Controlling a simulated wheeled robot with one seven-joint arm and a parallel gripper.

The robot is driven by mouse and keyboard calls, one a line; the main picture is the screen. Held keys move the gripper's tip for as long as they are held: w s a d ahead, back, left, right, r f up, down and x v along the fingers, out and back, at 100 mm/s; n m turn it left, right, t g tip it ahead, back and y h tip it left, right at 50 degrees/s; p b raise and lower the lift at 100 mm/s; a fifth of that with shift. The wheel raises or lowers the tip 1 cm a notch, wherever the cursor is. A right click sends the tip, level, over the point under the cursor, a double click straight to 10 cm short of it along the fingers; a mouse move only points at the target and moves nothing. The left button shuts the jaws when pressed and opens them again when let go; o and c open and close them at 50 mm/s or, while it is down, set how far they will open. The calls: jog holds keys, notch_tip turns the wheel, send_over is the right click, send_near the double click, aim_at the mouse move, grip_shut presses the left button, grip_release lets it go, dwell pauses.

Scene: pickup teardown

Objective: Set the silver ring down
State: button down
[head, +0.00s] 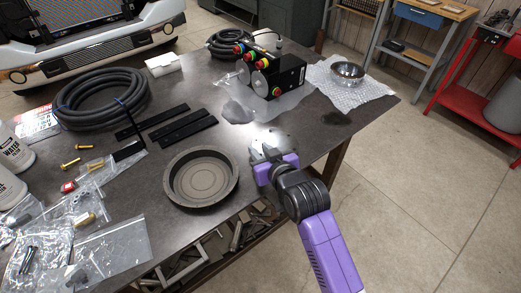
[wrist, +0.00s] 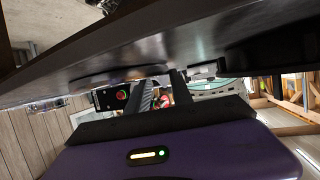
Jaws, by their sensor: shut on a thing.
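My gripper (head: 266,152) is over the right-hand part of the dark table, to the right of the round dark pan. It is shut on a grey metallic piece, taken as the silver ring (head: 276,138), which shows as a flat, rounded shape just beyond the fingertips. Its outline is faint against the table, and the fingers hide part of it. I cannot tell whether it touches the tabletop. In the wrist view my two dark fingers (wrist: 163,92) point away from me close to the table, and the ring is not clear there.
The round dark pan (head: 201,178) lies left of my gripper. Black box with colored fittings (head: 272,74) stands behind it. A silver bowl (head: 347,70) sits on bubble wrap (head: 375,88) at the far right. Black strips (head: 184,130), a coiled hose (head: 62,119) and plastic bags (head: 110,243) are left.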

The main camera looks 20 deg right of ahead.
jog(key=c, duration=1.1)
grip_release()
jog(key=shift+f, duration=0.1)
jog(key=v, duration=1.2)
jog(key=shift+b, duration=0.4)
